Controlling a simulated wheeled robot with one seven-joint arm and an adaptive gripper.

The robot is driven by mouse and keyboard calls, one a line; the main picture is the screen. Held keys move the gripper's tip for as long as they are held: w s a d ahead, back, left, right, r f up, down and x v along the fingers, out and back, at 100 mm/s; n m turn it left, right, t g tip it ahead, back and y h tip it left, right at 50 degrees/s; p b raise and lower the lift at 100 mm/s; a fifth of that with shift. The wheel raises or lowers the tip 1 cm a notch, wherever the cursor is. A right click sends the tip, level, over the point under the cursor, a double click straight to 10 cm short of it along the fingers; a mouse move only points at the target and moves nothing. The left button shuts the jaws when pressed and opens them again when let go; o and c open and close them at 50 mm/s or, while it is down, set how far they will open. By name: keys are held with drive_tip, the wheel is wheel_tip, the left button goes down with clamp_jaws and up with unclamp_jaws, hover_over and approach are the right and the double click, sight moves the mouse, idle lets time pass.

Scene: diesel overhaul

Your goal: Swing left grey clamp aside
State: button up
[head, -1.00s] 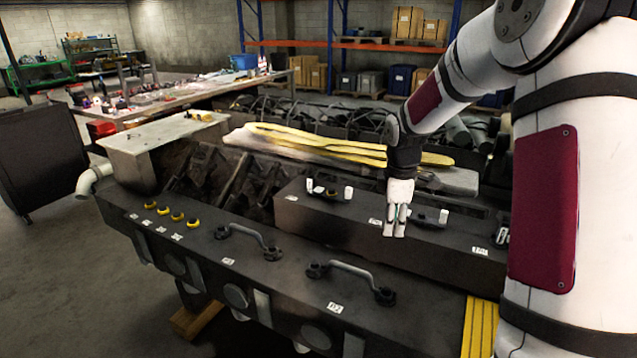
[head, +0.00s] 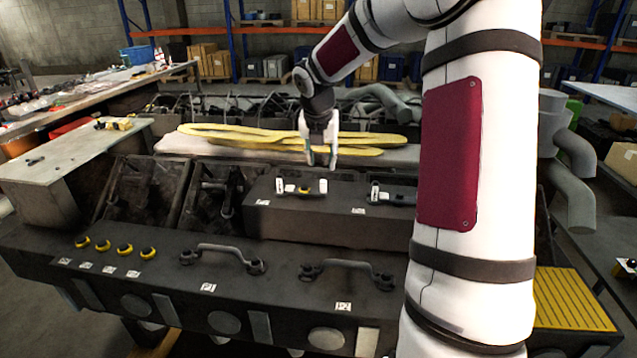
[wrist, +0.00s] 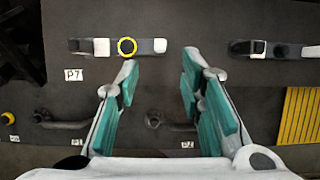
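The left grey clamp (head: 302,188) lies along the top of a raised dark block, with white end pieces and a yellow ring near its middle. It also shows in the wrist view (wrist: 100,46), upper left, beside label P7. My gripper (head: 321,163) points down above the block, just behind and slightly right of this clamp in the head view. In the wrist view its teal-padded fingers (wrist: 160,68) are spread with nothing between them. The left fingertip appears near the clamp's right end; I see no clear contact.
A second clamp (head: 392,195) lies to the right on the same block, partly hidden by my arm. Two bar handles (head: 222,251) (head: 345,266) and several yellow-ringed knobs (head: 124,249) are on the lower front ledge. Yellow straps (head: 270,138) lie behind the block.

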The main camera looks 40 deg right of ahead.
sight(323, 181)
drive_tip(key=x, duration=1.1)
drive_tip(key=shift+b, duration=0.35)
drive_tip(key=shift+r, duration=0.1)
clamp_jaws()
